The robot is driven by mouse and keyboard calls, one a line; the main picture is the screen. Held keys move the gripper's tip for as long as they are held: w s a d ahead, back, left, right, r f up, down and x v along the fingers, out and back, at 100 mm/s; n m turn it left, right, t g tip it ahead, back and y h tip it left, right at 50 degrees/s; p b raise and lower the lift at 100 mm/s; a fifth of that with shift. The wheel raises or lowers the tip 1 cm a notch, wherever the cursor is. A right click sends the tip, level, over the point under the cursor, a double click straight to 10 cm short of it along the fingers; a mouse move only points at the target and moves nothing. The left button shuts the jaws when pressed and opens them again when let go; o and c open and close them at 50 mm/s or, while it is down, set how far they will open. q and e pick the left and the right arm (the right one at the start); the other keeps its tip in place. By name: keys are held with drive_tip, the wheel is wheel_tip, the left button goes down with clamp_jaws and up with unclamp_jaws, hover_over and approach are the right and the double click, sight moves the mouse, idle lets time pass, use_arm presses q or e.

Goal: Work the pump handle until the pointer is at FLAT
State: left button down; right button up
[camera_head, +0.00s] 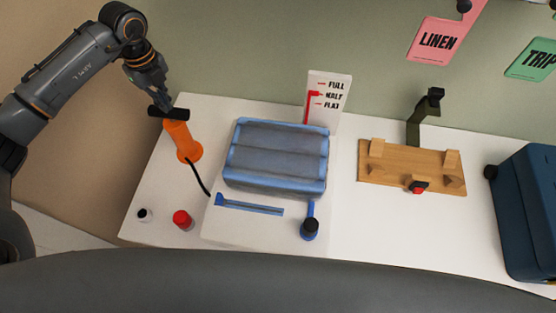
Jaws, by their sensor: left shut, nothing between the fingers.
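The orange pump (182,145) stands at the left of the white table. Its black handle (168,113) sits across its top. My left gripper (163,103) is shut and empty, pointing down at the handle. Whether it touches the handle I cannot tell. A white gauge board (340,88) behind the blue bag (277,155) is marked FULL, HALF and FLAT from top to bottom. Its red pointer (313,94) is level with HALF. A dark hose (196,177) runs from the pump toward the bag. My right gripper is not in view.
A red cap-like piece (182,220) and a small black-and-white one (144,214) stand at the front left. A black knob (310,229) is before the bag. A wooden board (400,165) and a dark blue case (528,215) are to the right.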

use_arm(q)
wheel_tip(320, 180, up, 8)
drive_tip(key=p, duration=0.6)
drive_tip(key=shift+f, duration=0.15)
idle(1.0)
wheel_tip(320, 180, down, 9)
drive_tip(key=b, duration=0.6)
drive_tip(key=shift+r, duration=0.2)
wheel_tip(320, 180, up, 9)
drive_tip(key=p, duration=0.6)
drive_tip(key=shift+f, duration=0.15)
drive_tip(key=shift+f, duration=0.1)
idle(0.7)
idle(2.0)
idle(0.7)
